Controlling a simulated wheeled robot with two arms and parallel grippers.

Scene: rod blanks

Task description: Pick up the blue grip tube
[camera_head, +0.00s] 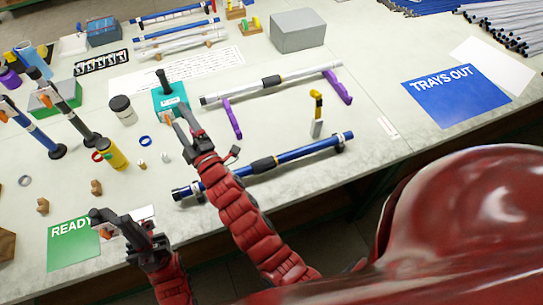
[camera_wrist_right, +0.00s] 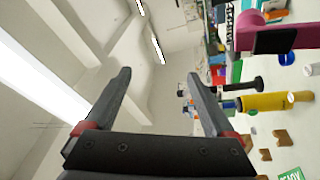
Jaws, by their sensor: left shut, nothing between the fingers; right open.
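A long blue tube (camera_head: 305,152) with a black grip sleeve (camera_head: 263,164) lies slanted near the table's front edge. Its right end rests on a dark support. My right arm crosses in front of its left part and hides some of it. My right gripper (camera_head: 184,124) is open and empty, above the table beyond the tube's left part, near a teal block. Its open fingers show in the right wrist view (camera_wrist_right: 160,88), with nothing between them. My left gripper (camera_head: 116,222) is shut and empty, left of the tube, near the green READY card.
A silver tube (camera_head: 290,80) lies on purple supports behind the blue one. The green READY card (camera_head: 72,245) is front left; the blue TRAYS OUT sheet (camera_head: 458,97) is right.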

